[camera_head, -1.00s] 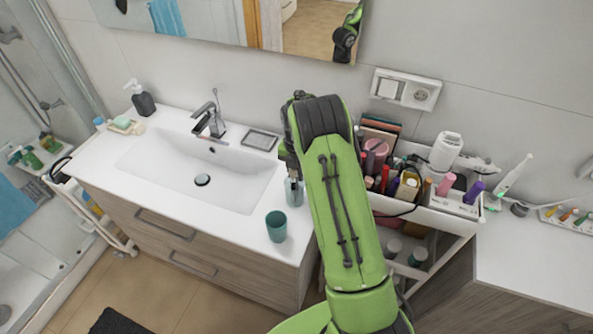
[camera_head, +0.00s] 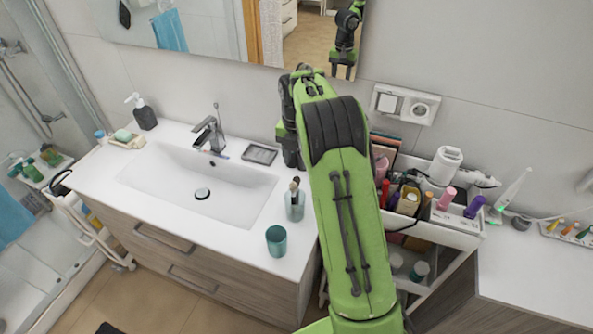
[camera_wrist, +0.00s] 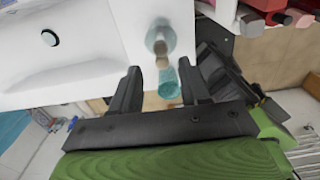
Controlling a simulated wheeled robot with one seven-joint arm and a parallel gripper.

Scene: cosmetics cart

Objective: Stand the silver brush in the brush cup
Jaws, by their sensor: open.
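A clear glass cup (camera_head: 295,208) stands on the right part of the white counter, with brushes (camera_head: 294,184) upright in it. Their dark and tan heads rise above the rim; I cannot tell which one is silver. In the wrist view the glass cup (camera_wrist: 172,37) and the brush heads (camera_wrist: 161,47) lie just beyond my fingertips. My gripper (camera_wrist: 158,68) is open, its two black fingers apart with nothing held between them. In the head view my arm hides the fingers, and the dark wrist is above and behind the cup.
A teal tumbler (camera_head: 276,242) stands near the counter's front edge, close to the glass cup. The sink (camera_head: 205,185) and faucet (camera_head: 209,135) are to the left, with a grey dish (camera_head: 260,154) behind. A crowded white cart (camera_head: 455,220) is to the right.

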